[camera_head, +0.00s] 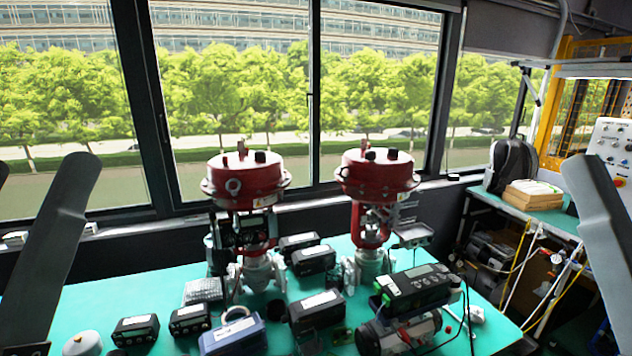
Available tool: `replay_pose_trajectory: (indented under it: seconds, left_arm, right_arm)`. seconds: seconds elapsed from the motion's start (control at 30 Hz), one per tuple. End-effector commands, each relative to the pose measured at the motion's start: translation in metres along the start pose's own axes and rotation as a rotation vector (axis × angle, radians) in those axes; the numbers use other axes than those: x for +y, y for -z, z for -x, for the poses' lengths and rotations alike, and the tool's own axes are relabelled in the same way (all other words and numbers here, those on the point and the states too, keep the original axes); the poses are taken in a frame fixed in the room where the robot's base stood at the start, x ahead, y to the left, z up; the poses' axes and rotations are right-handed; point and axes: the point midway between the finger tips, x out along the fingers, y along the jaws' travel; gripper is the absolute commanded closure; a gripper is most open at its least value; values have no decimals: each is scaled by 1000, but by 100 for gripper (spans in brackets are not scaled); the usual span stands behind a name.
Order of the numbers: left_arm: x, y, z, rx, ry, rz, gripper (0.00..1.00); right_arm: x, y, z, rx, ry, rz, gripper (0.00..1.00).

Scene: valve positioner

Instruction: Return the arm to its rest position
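My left gripper (40,168) stands raised at the left edge, close to the camera. Two dark grey fingers show with a wide gap between them and nothing in the gap; the outer one is mostly cut off. My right gripper (586,165) is raised at the right edge, where only one dark grey finger shows clearly. Its other finger is outside the picture, so its opening cannot be judged. Both are apart from the things on the table. The rest of both arms is hidden.
A green table (120,285) holds two red-topped valves, a left one (245,181) and a right one (377,172), with several black boxes in front. A black positioner (418,288) lies at the right. Windows close off the back; a side bench (545,222) stands right.

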Motion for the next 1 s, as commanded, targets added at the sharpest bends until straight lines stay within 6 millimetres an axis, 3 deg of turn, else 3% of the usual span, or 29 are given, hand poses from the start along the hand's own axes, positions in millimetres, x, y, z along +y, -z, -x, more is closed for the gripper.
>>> replay_pose_trajectory:
  seconds: [0.03, 0.1, 0.27, 0.7, 0.83, 1.0]
  left_arm:
    - [5, 20, 9, 54, -19, -99, 7]
    - [8, 51, -32, 38, -14, -96, 7]
    - [12, 96, -79, 35, -13, -94, 7]
    - [25, 236, -224, 32, -12, -93, 7]
    - [27, 257, -246, 31, -12, -92, 7]
    - [28, 262, -250, 31, -12, -92, 7]
  right_arm:
    - [0, 0, 0, 0, 0, 0, 38]
    - [0, 35, -39, -2, 0, 0, 38]
    - [0, 82, -88, 1, 0, 0, 38]
    - [1, 219, -237, 0, 0, 0, 38]
    - [1, 239, -259, 0, 0, 0, 38]
    - [1, 243, -264, 0, 0, 0, 38]
